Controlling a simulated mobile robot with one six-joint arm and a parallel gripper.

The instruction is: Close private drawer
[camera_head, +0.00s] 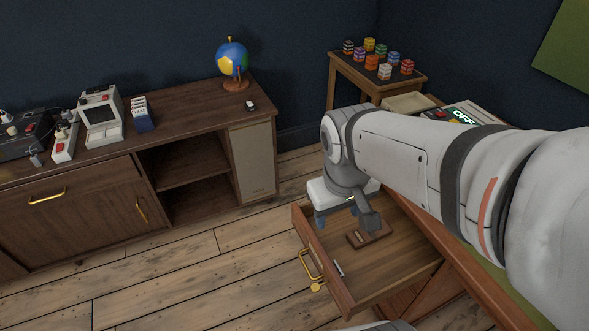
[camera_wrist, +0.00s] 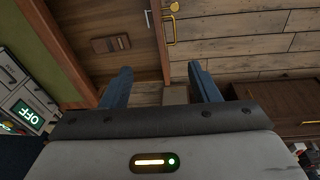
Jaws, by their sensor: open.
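The private drawer (camera_head: 408,279) is pulled open from the desk on the right. Its front panel (camera_head: 322,262) faces left and has a gold handle (camera_head: 309,265) with a gold round tag hanging below. A brown wooden block (camera_head: 369,234) and a small light item lie inside. In the wrist view the drawer interior (camera_wrist: 90,20) is at upper left, with the handle (camera_wrist: 169,28) at the top. In the head view my gripper (camera_head: 335,219) is over the drawer's far left end, partly hidden by my arm.
A dark wooden cabinet (camera_head: 150,195) stands at left with a globe (camera_head: 232,60), a computer and several small items on top. A small table (camera_head: 345,72) with colored stacks stands at the back. A device reading OFF (camera_head: 462,116) sits on the desk. The floor (camera_head: 200,270) between is clear.

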